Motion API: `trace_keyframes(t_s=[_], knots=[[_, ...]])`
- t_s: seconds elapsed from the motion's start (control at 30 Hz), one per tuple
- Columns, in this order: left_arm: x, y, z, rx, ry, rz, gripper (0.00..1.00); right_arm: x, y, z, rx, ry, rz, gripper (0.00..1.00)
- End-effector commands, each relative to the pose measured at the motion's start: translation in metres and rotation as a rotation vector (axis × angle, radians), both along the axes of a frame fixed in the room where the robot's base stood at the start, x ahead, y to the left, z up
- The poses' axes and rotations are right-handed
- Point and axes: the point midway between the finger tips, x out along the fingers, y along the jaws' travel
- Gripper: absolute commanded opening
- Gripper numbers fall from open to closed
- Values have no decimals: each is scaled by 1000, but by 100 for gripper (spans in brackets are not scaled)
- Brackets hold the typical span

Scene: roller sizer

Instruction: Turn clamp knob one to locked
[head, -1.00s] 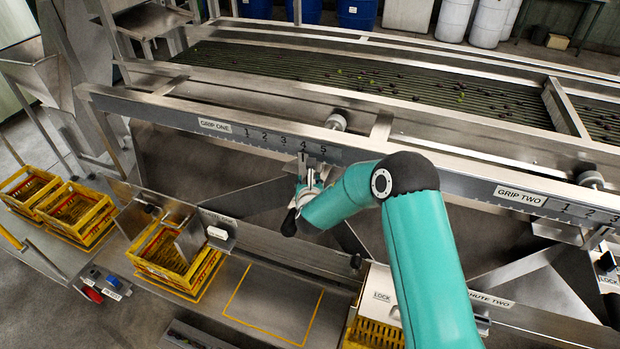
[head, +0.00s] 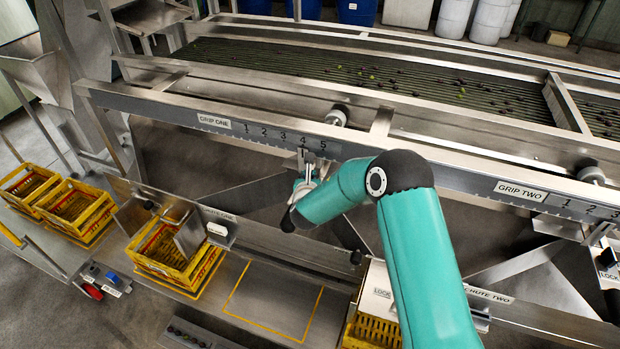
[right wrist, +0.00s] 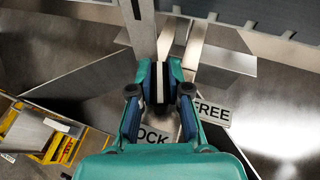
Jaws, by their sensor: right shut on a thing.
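The GRIP ONE scale (head: 270,134) runs along the steel rail. A clamp bracket (head: 303,158) hangs at it near marks 4 and 5. My right gripper (head: 304,186) is just below this bracket, partly hidden by its own arm. In the right wrist view my right gripper (right wrist: 158,84) is shut on clamp knob one (right wrist: 158,70), which shows as a narrow dark and light piece between the fingers. A FREE label (right wrist: 212,110) is right of the fingers. A LOCK label (right wrist: 153,137) is partly covered by the gripper. My left gripper is not in view.
The rail (head: 430,165) runs above the gripper. Chute one has a yellow crate (head: 165,262) below left. The GRIP TWO scale (head: 525,193) is to the right.

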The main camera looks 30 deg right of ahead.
Motion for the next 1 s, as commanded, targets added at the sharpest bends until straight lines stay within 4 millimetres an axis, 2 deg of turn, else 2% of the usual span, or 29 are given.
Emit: trace_keyframes(t_s=[0.1,0.33,0.5,0.83,0.87,1.0], knots=[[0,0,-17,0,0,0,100,2,2,-3,-1,-9,-78,0],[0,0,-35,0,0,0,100,2,1,-1,-1,-10,-262,0],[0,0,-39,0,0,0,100,1,0,1,-1,-5,-342,0],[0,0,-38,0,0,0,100,0,0,2,0,-3,-350,0],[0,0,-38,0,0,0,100,0,0,2,0,-3,-350,21],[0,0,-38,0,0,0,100,0,0,1,0,-2,-350,42]])
